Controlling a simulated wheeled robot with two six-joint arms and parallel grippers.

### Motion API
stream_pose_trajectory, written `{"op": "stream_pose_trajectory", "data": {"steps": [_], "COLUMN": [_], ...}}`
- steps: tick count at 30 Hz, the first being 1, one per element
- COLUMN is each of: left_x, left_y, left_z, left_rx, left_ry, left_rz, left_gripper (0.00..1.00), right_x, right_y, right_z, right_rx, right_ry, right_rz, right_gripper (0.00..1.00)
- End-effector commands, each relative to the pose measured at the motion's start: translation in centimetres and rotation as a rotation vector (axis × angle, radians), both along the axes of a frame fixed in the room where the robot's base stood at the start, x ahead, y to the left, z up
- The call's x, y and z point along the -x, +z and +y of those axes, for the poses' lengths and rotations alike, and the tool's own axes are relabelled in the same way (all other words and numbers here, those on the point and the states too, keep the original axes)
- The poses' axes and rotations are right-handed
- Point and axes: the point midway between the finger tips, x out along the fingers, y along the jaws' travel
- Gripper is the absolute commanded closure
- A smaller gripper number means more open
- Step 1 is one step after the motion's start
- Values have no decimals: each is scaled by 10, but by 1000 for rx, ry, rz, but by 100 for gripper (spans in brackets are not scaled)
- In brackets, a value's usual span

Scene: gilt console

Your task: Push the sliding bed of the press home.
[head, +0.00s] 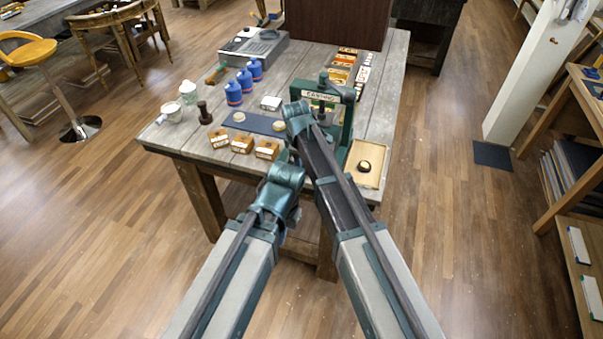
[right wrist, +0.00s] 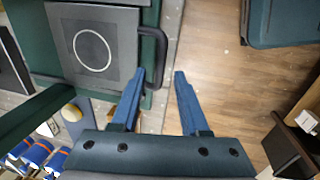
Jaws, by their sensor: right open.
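The green press (head: 343,100) stands on the front right of the table, partly hidden by my right arm. In the right wrist view its sliding bed (right wrist: 120,55) is a grey plate with a white circle. A black loop handle (right wrist: 164,50) is on the bed's right side. My right gripper (right wrist: 160,72) is open with nothing held. In that picture the handle's outer bar lies between its two blue fingertips, the left one overlapping the loop. I cannot tell whether they touch. How far the bed sticks out is not clear.
A shallow tray (head: 353,177) with a round dark-topped piece lies right of the press at the table edge. Small boxes (head: 242,143), blue bottles (head: 234,94) and a dark blue mat (head: 262,125) lie left. Open floor (head: 450,200) is right of the table.

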Motion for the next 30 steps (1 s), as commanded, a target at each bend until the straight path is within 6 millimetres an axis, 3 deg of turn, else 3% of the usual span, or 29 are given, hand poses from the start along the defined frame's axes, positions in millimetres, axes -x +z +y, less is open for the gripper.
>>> {"op": "stream_pose_trajectory", "data": {"steps": [3,13,21,30], "left_x": [0,0,0,0], "left_y": [-14,-14,-14,-14], "left_z": [0,0,0,0], "left_rx": [0,0,0,0], "left_ry": [1,1,1,1], "left_rz": [0,0,0,0], "left_gripper": [100,100,100,100], "right_x": [-2,-3,-3,-2], "right_y": [-14,-14,-14,-14], "right_z": [-1,-1,-1,-1], "right_rx": [0,0,0,0], "right_ry": [0,0,0,0], "right_rz": [0,0,0,0], "right_gripper": [55,55,100,100]}}
